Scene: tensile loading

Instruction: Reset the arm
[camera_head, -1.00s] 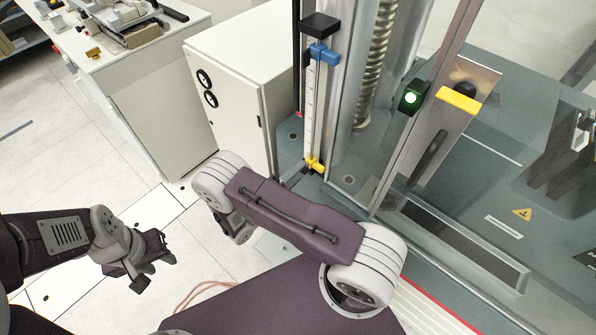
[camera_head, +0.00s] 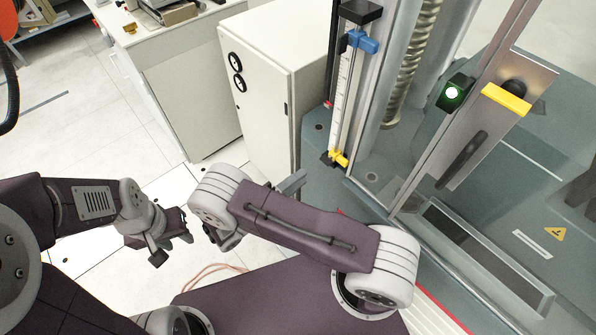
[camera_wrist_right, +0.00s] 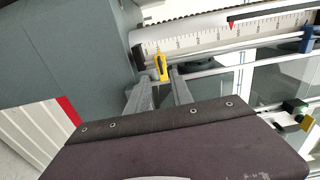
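My left gripper (camera_head: 172,248) hangs over the white floor at the left of the head view. Its two fingers look apart, with nothing between them. My right arm (camera_head: 300,235) is folded across the middle of the head view and hides most of the right gripper; one grey finger (camera_head: 292,184) shows behind it. In the right wrist view the two grey fingers of my right gripper (camera_wrist_right: 160,88) are apart and empty. They point toward the scale's yellow clip (camera_wrist_right: 161,66). Whether they touch anything is not clear.
The testing machine with its vertical scale (camera_head: 346,100), blue clip (camera_head: 362,42) and green-lit button (camera_head: 452,93) stands close at right. A white cabinet (camera_head: 265,90) is behind my right arm. A white bench (camera_head: 180,80) is at back left. Open floor lies left.

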